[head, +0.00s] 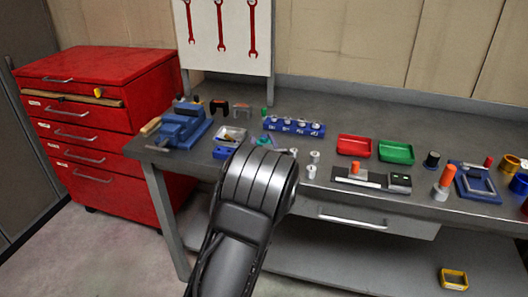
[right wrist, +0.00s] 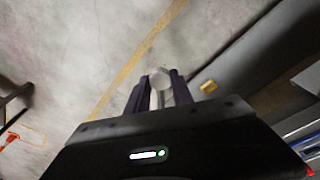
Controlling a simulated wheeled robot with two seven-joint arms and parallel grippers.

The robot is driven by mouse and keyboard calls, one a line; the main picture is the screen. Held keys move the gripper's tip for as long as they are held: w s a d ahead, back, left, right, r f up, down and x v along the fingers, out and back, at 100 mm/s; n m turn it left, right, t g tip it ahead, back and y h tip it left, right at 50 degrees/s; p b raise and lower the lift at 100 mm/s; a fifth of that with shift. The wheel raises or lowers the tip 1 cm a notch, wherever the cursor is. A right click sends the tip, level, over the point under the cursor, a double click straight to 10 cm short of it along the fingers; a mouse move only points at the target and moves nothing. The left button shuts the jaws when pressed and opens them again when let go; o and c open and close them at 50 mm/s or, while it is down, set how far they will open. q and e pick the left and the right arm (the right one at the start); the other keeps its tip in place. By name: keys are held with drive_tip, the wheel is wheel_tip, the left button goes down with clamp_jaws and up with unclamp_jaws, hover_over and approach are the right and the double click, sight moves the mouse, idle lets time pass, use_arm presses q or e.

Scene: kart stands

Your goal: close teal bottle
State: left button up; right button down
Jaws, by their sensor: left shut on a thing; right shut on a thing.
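In the right wrist view my right gripper (right wrist: 160,88) is shut on a pale grey round piece (right wrist: 160,77), which shows between the two dark fingers. Floor lies behind it, and the bottle is not in that view. My right gripper does not show in the head view.
The workbench (head: 330,110) carries a blue vise (head: 184,126), a blue rack (head: 294,126), a red tray (head: 354,147) and a green tray (head: 396,152). Small white cylinders (head: 312,164) stand near my left arm. A red drawer cabinet (head: 95,120) stands at left.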

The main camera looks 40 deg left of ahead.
use_arm(q)
clamp_jaws()
use_arm(e)
drive_tip(key=shift+r+p, duration=0.3)
use_arm(q)
wheel_tip(320, 180, up, 10)
idle(0.5)
drive_tip(key=o, duration=0.7)
unclamp_jaws()
clamp_jaws()
drive_tip(key=shift+d, duration=0.1)
use_arm(e)
drive_tip(key=shift+s, duration=0.1)
